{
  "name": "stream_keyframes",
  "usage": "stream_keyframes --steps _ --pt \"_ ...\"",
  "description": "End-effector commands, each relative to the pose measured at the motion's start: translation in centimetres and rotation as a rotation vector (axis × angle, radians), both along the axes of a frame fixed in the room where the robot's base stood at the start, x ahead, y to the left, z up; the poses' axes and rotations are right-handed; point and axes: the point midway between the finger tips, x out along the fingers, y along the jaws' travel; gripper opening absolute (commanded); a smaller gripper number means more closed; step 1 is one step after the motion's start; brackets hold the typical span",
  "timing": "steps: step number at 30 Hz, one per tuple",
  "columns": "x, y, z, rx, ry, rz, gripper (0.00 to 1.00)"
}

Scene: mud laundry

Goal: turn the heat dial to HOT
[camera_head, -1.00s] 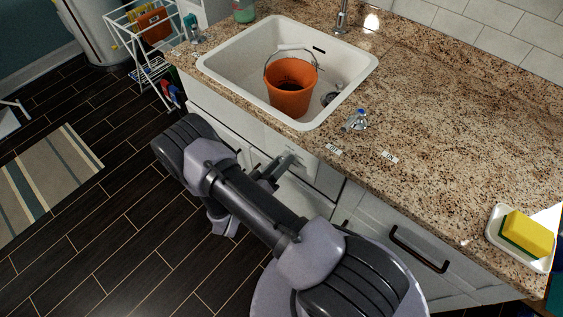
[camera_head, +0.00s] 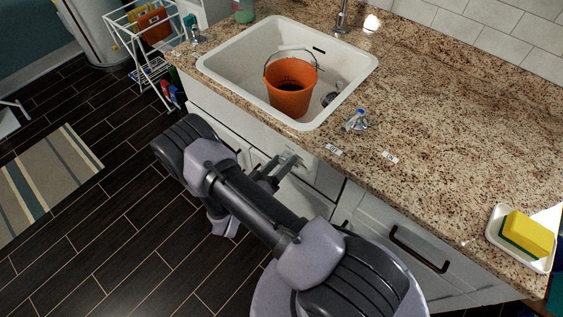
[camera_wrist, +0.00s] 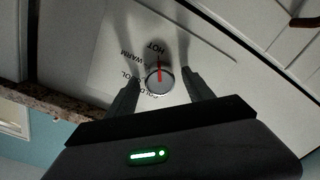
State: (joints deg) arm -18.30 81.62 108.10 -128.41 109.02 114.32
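The round heat dial (camera_wrist: 158,84) sits on a white panel, with HOT, WARM and partly hidden COOL lettering around it in the wrist view. Its red pointer is directed at the HOT label (camera_wrist: 155,47). My gripper (camera_wrist: 161,76) is open, with one finger on each side of the dial. A gap shows between the dial and each finger. In the head view my gripper (camera_head: 280,166) is at the cabinet front below the counter edge; the dial's face cannot be made out there.
The granite counter (camera_head: 450,130) overhangs the panel. A white sink (camera_head: 228,62) holds an orange bucket (camera_head: 291,96). A small blue-marked tap lever (camera_head: 353,121) stands near the counter edge. A yellow sponge (camera_head: 528,233) lies on a white dish at right. Open floor lies left.

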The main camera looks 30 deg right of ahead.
Motion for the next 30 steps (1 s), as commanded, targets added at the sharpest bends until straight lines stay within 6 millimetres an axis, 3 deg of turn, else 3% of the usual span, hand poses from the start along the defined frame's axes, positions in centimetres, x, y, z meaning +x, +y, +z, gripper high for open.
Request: stream_keyframes --steps 5,8,18,21,25,30 --pt "-0.2 0.7 0.1 0.000 0.000 0.003 0.61" --pt "-0.8 2.4 0.2 -0.001 0.002 0.006 0.61" --pt "-4.8 12.4 0.4 0.001 -0.002 0.006 0.61" --pt "-5.6 14.4 0.4 0.001 -0.001 0.004 0.61" --pt "-6.2 15.9 0.3 0.001 0.000 0.002 0.61" --pt "-6.5 16.3 0.3 0.000 0.001 0.000 0.61"
